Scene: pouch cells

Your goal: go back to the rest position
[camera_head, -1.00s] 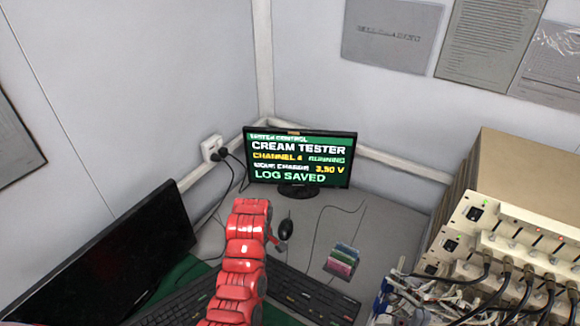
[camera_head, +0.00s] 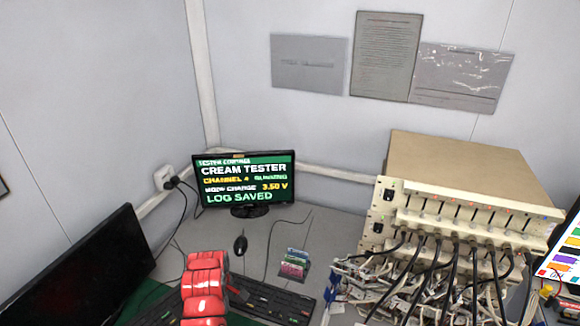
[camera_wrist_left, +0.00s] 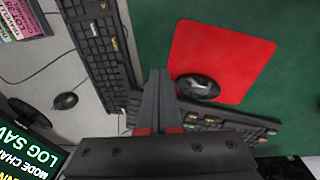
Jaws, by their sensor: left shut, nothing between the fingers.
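My red left arm (camera_head: 205,285) rises from the bottom edge of the head view, over the keyboard area; its fingers cannot be made out there. In the left wrist view my left gripper (camera_wrist_left: 159,78) has its two dark fingers together, with nothing between them. The fingers show over the desk, between a black keyboard (camera_wrist_left: 95,40) and a red mouse pad (camera_wrist_left: 235,55) with a black mouse (camera_wrist_left: 198,86). My right gripper is in neither view.
A lit monitor (camera_head: 243,180) reads "LOG SAVED". A dark monitor (camera_head: 80,270) stands at left. A cabled tester (camera_head: 460,215) fills the right side. Colored pouches (camera_head: 294,263) in a small holder and a mouse (camera_head: 240,245) lie on the grey desk between them.

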